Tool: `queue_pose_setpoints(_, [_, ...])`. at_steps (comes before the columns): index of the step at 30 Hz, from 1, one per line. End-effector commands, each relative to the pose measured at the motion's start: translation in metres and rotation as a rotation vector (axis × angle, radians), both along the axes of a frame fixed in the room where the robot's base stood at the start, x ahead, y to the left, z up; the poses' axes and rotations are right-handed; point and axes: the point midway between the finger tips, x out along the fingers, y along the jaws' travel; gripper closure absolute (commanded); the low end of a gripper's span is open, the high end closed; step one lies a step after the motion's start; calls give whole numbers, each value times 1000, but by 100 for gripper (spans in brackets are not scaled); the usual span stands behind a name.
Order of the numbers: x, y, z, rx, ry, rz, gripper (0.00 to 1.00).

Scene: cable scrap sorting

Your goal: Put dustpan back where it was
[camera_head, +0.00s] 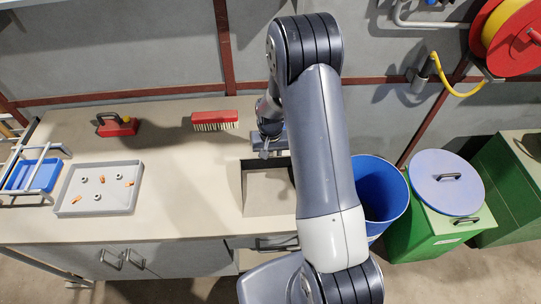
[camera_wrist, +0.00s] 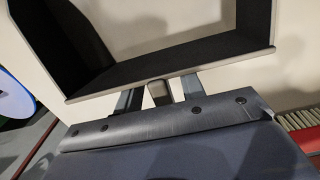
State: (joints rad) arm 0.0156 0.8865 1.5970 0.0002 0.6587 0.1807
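The dustpan (camera_head: 268,192) is at the bench's right end, a grey pan with dark side walls. In the wrist view the dustpan (camera_wrist: 170,76) shows its pale rim and black inner walls, with its short handle toward me. My gripper (camera_head: 268,148) is at the dustpan's back edge, on the wall side. In the wrist view my gripper (camera_wrist: 159,93) has one finger on each side of the handle, with narrow gaps showing, so it looks open. Whether the pan touches the bench is hard to tell. My arm hides its right side in the head view.
A red brush (camera_head: 215,120) lies left of my gripper on the bench (camera_head: 180,190). Further left are a red-black tool (camera_head: 118,125), a grey tray (camera_head: 68,208) of small parts and a blue tray (camera_head: 20,177). A blue bin (camera_head: 395,215) and lidded green box (camera_head: 410,245) stand right.

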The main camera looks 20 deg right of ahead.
Motion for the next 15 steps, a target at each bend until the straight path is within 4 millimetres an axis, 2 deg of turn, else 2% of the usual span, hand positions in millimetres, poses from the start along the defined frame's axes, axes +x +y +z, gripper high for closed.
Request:
queue_pose_setpoints(8, [0, 0, 5, 0, -2, 0, 62])
queue_pose_setpoints(11, [1, 0, 16, 0, -5, 0, 62])
queue_pose_setpoints(15, [2, 0, 39, 0, -7, 0, 62])
